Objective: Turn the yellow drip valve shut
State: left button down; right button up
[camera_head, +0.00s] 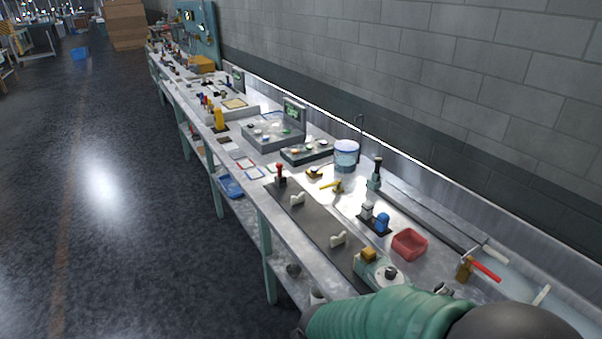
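A small yellow valve with a lever-like handle (336,186) stands on the steel bench, right of the red-topped lever and in front of the clear tub. It is small in the head view, and I cannot tell from its handle whether it is open or shut. Another small yellow-and-dark fitting (314,173) sits just behind it to the left. My own teal-sleeved arm crosses the bottom right, well short of the valve. Neither gripper can be made out in the view.
The long bench (345,212) runs along a grey block wall. A clear blue-rimmed tub (346,155), red-topped lever (280,174), blue-capped bottle (382,222), red tray (409,243) and red-handled valve (484,270) stand on it. The floor (110,220) at left is open.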

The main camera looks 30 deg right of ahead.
aim_at(337, 182)
jog(key=i+z, duration=0.1)
jog(key=i, duration=0.7)
jog(key=i+j, duration=0.15)
jog(key=i, duration=0.6)
jog(key=i+j+z, duration=0.15)
jog(key=i, duration=0.65)
